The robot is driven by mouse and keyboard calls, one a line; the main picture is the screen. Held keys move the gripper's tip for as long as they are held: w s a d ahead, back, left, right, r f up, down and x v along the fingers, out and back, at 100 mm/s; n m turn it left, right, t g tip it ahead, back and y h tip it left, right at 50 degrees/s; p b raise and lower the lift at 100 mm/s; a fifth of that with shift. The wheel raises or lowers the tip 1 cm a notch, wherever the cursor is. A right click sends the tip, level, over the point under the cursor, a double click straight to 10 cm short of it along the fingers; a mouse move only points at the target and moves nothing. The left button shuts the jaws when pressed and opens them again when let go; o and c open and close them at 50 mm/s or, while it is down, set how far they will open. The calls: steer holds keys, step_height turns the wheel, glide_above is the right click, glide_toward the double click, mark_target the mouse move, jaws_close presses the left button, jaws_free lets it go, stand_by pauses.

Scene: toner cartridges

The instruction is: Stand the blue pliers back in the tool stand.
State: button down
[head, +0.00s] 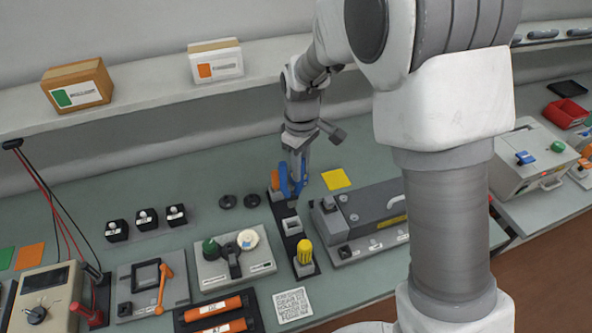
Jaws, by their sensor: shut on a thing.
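The blue pliers (284,182) are in my gripper (296,172), which is shut on them. A yellow-handled tool (304,250) stands in the front holder. The lower end of the pliers is small and partly hidden, so I cannot tell whether it touches the stand.
A grey device with a long handle (374,215) is close to the right of the stand. A panel with green and white knobs (233,257) is to its left. Two black discs (239,201) and a yellow note (336,179) lie nearby. A shelf with boxes (215,60) runs behind.

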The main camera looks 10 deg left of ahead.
mark_target(300, 185)
steer(key=shift+f+b, duration=1.95)
steer(key=shift+f, duration=1.25)
steer(key=shift+f+b, duration=1.3)
steer(key=shift+f, duration=0.2)
steer(key=shift+f+b, duration=0.75)
steer(key=shift+f, duration=0.2)
steer(key=c, duration=0.7)
jaws_free()
step_height(300, 185, up, 17)
steer(key=shift+f+p, duration=0.2)
steer(key=shift+p, duration=0.1)
steer(key=shift+r, duration=0.45)
